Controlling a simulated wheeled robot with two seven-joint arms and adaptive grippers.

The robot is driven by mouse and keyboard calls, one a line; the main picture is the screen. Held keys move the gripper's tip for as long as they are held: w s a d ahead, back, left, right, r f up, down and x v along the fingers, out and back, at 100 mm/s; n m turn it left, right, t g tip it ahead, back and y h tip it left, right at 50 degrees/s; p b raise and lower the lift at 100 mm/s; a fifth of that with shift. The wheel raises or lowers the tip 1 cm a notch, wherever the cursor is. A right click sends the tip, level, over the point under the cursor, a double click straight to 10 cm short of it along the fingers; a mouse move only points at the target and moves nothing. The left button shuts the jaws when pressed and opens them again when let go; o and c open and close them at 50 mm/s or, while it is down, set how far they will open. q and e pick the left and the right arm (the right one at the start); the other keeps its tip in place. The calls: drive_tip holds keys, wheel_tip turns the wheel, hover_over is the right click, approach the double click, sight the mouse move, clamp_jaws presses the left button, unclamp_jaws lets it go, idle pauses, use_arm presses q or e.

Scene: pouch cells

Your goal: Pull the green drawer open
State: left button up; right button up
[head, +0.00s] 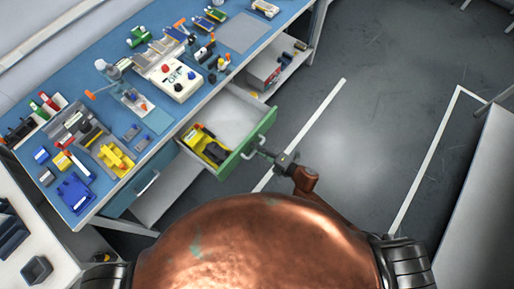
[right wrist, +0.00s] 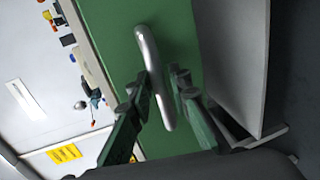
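The green drawer (head: 232,157) stands pulled out from the blue workbench in the head view, its pale inside showing. A yellow and black object (head: 205,146) lies in it. The green front fills the middle of the right wrist view (right wrist: 115,30). Its metal bar handle (right wrist: 150,55) stands out from the front. My right gripper (head: 264,152) is at the handle in the head view. In the right wrist view its two fingers (right wrist: 165,85) lie on either side of the bar, closed on it. My left gripper is not in view.
The blue workbench top (head: 165,119) holds a white box with buttons (head: 175,79), a yellow part (head: 117,160) and a blue part (head: 75,193). Another drawer with a pale handle (head: 148,184) sits left of the open one. The grey floor (head: 350,130) to the right is clear.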

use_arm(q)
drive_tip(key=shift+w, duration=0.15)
use_arm(e)
drive_tip(key=v, duration=1.2)
